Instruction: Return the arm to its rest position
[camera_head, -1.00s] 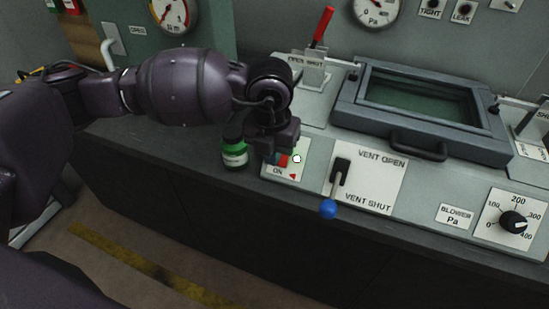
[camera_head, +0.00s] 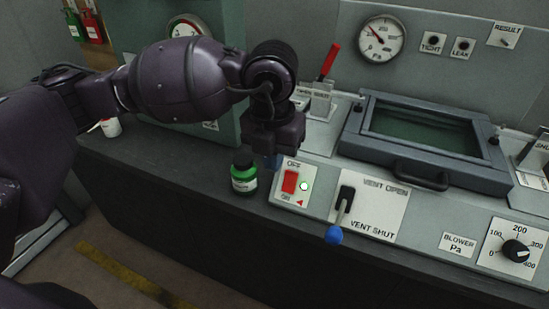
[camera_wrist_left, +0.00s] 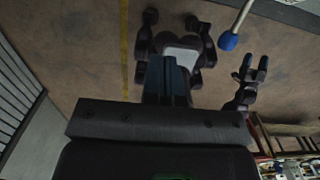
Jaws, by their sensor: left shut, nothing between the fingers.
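My left gripper (camera_head: 274,157) shows in the head view, pointing down at the end of the purple-grey arm. It is shut and empty, above and behind the red OFF/ON switch (camera_head: 290,182) and the green-labelled bottle (camera_head: 244,179). It appears apart from both. The lamp (camera_head: 304,186) beside the switch is lit.
The blue-knobbed vent lever (camera_head: 335,233) points down toward VENT SHUT. A red-handled lever (camera_head: 328,62) stands behind the gripper, left of the closed windowed hatch (camera_head: 421,132). A white container (camera_head: 110,127) is at the counter's left. Bare counter lies left of the bottle.

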